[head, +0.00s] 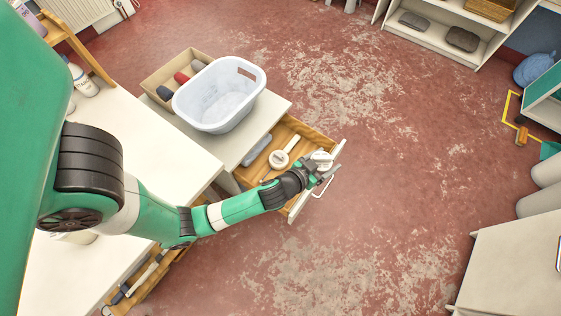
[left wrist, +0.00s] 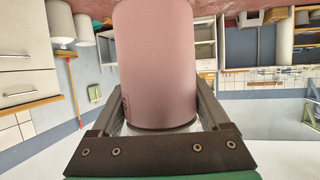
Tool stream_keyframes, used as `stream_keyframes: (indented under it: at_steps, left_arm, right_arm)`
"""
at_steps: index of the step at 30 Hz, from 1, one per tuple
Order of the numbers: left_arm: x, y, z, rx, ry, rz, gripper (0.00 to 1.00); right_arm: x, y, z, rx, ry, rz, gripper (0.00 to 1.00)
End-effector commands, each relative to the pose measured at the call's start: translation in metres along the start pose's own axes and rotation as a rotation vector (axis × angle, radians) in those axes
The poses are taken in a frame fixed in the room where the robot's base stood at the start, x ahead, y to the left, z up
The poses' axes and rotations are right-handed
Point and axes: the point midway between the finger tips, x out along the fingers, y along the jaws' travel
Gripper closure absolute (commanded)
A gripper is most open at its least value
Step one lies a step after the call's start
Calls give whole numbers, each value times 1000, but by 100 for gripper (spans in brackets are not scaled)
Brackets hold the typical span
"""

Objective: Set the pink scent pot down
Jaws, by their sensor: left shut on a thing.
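The pink scent pot (left wrist: 155,65) fills the middle of the left wrist view, a smooth dull-pink cylinder between the two fingers. My left gripper (left wrist: 155,115) is shut on it. In the head view my left gripper (head: 319,169) is over the front right part of an open wooden drawer (head: 269,176), near its white front panel. A pale round shape (head: 322,158) shows at the fingers there; I cannot tell if it is the pot's top. The gap between pot and drawer floor cannot be judged. My right gripper is not in view.
The drawer holds a round white item with a wooden handle (head: 279,159) and a grey object (head: 257,150). The red floor right of the drawer is clear.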

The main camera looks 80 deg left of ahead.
Motion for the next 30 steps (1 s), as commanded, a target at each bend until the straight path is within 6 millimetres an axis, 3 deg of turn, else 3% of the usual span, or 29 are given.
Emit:
stream_keyframes:
  at_steps: [1, 6, 12, 19, 25, 30]
  left_arm:
    - [27, -13, 36, -16, 1, -41, 88]
    - [81, -54, 90, -66, 1, -156, 88]
    - [130, -102, 139, -111, 2, -263, 88]
    - [151, -131, 158, -135, 1, -323, 88]
    - [153, -134, 160, -137, 0, -329, 88]
    - [164, -134, 188, -136, -2, -328, 88]
  right_arm:
    - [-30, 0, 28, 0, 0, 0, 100]
    - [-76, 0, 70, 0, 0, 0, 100]
    - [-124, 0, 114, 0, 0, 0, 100]
    - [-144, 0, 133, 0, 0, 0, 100]
    - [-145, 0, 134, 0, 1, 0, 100]
    - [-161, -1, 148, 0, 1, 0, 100]
